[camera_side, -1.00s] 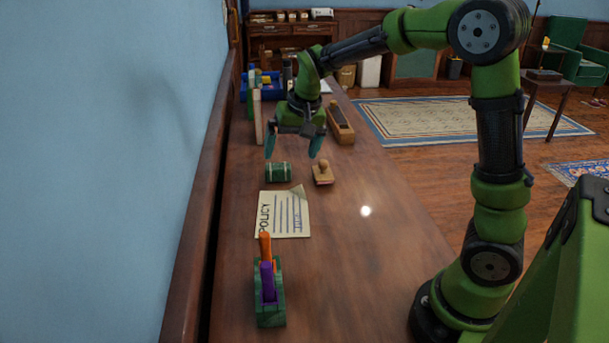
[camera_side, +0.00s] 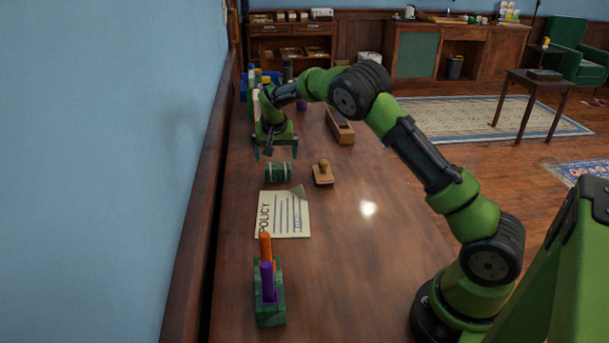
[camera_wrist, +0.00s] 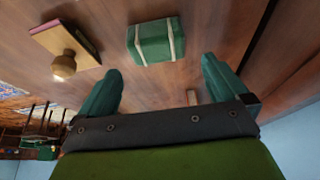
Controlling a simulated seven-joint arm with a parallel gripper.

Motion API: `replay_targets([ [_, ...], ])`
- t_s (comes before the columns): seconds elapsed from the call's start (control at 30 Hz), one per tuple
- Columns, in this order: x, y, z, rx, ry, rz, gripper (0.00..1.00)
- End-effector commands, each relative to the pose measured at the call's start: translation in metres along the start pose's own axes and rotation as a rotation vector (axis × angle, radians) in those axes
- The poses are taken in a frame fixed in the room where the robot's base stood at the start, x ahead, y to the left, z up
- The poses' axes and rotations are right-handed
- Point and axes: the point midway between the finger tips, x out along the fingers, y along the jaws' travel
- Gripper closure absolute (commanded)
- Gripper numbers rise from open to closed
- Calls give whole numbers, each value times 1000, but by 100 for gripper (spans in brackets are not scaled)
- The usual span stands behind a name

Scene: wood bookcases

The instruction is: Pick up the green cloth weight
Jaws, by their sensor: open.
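The green cloth weight (camera_side: 278,172) is a small green block with pale bands. It lies on the wooden desk just beyond the policy paper. In the wrist view the weight (camera_wrist: 155,41) shows ahead of the fingers, near the middle of the picture. My gripper (camera_side: 274,154) is open and empty, above the desk and a little behind the weight in the side view. In the wrist view its two teal fingers (camera_wrist: 160,88) are spread wide, with the weight beyond their tips and not touched.
A wooden stamp (camera_side: 322,174) stands right of the weight. The policy paper (camera_side: 284,215) lies nearer, with a green holder (camera_side: 270,313) of orange and purple sticks in front. A long wooden box (camera_side: 340,127) lies behind. A wall (camera_side: 120,170) borders the left; the desk's right side is clear.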

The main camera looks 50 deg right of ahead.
Motion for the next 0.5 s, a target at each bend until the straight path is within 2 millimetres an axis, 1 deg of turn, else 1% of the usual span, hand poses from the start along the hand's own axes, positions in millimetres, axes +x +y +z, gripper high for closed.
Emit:
replay_targets([
  [0.03, 9, 0, 0, 0, -1, 1, 0],
  [0.1, 16, 0, 0, -1, 0, 1, 0],
  [0.27, 25, 1, 0, 0, 0, 0, 0],
  [0.33, 33, 2, 1, -1, -1, 1, 0],
  [0.5, 60, 4, 4, -1, -2, 2, 0],
])
